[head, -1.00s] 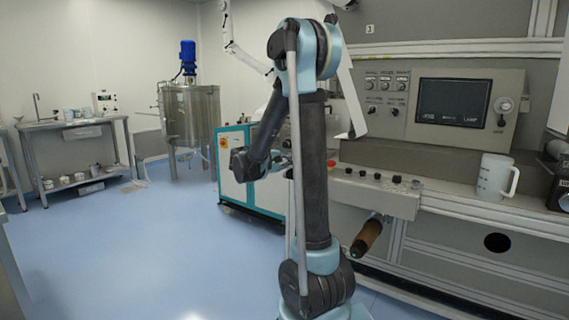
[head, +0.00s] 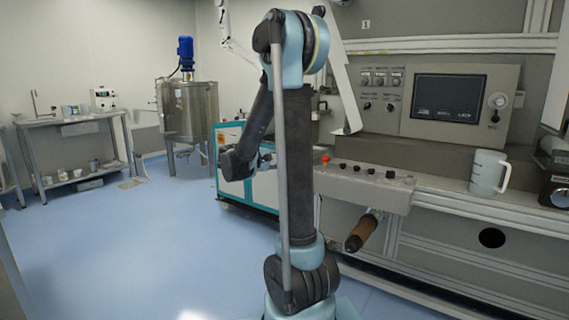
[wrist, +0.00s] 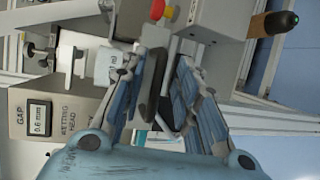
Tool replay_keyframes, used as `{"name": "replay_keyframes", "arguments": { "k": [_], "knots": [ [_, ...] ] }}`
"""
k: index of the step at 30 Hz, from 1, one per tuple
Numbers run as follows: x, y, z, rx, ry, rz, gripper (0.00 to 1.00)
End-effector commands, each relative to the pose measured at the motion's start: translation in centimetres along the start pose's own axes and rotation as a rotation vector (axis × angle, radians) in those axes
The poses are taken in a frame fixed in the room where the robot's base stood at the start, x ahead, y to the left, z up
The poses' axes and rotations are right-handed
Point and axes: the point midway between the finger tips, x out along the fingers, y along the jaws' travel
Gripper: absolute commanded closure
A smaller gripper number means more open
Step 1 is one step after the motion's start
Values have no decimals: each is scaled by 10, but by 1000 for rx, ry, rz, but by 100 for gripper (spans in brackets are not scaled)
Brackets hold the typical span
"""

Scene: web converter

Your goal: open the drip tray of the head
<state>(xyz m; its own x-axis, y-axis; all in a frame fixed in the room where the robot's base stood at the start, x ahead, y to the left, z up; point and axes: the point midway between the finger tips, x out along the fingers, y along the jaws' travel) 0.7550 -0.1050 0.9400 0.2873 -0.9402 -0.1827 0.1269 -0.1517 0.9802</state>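The wetting head shows in the wrist view, turned on its side, with a grey box (wrist: 38,118) labelled "GAP 0.6 mm WETTING HEAD". My gripper (wrist: 160,62) is open there, its two blue-grey fingers apart on either side of a dark oblong bar (wrist: 150,88). I cannot tell whether this bar is the drip tray's handle, or whether the fingers touch it. The drip tray itself cannot be made out for certain. In the head view my gripper (head: 266,158) is small and partly hidden behind my arm, beside the machine's left end.
A control ledge (head: 375,188) with a red button (head: 325,159) runs right of my arm; a brown roller (head: 362,232) sticks out below it. A white mug (head: 488,172) stands farther right. A steel tank (head: 190,112) and side table (head: 72,122) are at the back left. Blue floor is clear left.

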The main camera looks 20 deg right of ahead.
Motion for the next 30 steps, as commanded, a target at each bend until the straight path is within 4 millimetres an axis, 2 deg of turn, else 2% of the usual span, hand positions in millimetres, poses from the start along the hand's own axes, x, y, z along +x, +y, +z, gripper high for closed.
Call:
{"name": "replay_keyframes", "arguments": {
  "k": [8, 24, 30],
  "knots": [
    [-11, 0, -3, -1, 6, 2, 71],
    [-92, -1, -2, -1, 4, 1, 71],
    [-112, -1, -2, -1, 2, 0, 71]
  ]
}}
